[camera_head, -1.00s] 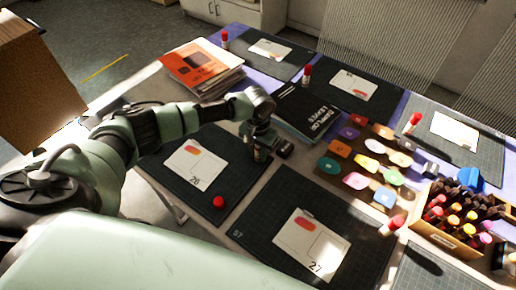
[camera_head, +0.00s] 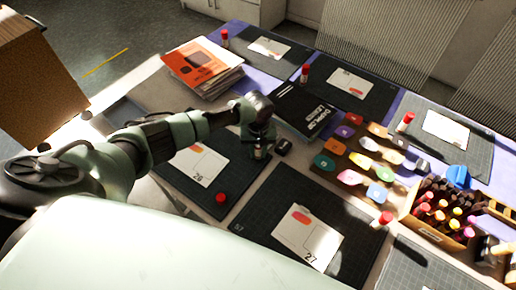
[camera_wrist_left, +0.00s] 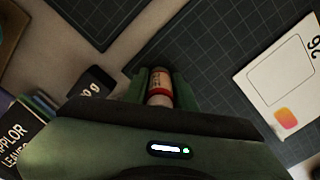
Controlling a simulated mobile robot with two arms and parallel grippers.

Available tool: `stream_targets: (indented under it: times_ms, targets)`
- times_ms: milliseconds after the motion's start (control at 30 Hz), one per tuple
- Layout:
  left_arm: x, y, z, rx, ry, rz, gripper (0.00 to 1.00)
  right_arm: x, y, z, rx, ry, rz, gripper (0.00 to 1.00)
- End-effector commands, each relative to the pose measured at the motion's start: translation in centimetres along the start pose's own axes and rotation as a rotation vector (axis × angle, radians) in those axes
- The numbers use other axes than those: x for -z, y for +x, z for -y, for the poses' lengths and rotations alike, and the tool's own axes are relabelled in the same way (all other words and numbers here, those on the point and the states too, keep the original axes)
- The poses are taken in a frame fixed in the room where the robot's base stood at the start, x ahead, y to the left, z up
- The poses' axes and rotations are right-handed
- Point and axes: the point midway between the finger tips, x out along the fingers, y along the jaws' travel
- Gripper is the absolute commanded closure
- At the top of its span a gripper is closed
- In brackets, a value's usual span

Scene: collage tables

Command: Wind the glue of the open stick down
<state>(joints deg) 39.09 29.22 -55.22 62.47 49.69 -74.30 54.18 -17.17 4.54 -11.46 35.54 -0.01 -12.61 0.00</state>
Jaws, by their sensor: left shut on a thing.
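My left gripper (camera_head: 258,152) is low over the back right edge of the mat with card 26 (camera_head: 199,166). It is shut on a glue stick, which shows in the left wrist view (camera_wrist_left: 160,80) between the green fingers (camera_wrist_left: 160,90). The stick has a pale label, a red band and a whitish end towards the camera. Its far end and the glue are too small or hidden to judge. A loose red cap (camera_head: 221,197) lies on the same mat, in front of the gripper. My right gripper is not seen.
A small black block (camera_head: 283,145) stands close to the right of the gripper. A dark book (camera_head: 307,110) and coloured sample tags (camera_head: 350,177) lie further right. Capped sticks stand by other mats.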

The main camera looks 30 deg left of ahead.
Motion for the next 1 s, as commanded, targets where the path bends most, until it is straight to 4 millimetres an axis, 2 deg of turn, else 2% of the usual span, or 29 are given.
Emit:
stream_targets:
  times_ms: [33,100,367,600,867,1000]
  targets:
    - [-0.3,-0.2,0.1,0.003,-0.044,0.007,1.0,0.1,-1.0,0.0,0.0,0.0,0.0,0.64]
    - [-0.3,-0.2,0.0,0.003,-0.103,0.007,1.0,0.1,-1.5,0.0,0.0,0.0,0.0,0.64]
    - [-0.2,-0.1,0.0,0.003,-0.217,0.004,1.0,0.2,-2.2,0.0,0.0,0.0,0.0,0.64]
    - [-0.3,-0.2,0.0,0.004,-0.433,0.006,1.0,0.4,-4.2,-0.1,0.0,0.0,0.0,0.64]
    - [-0.1,-0.1,-0.1,0.002,-0.579,0.003,1.0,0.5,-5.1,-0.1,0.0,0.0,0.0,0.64]
    - [-0.2,-0.1,0.0,0.004,-0.736,0.005,1.0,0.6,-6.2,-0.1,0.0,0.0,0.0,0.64]
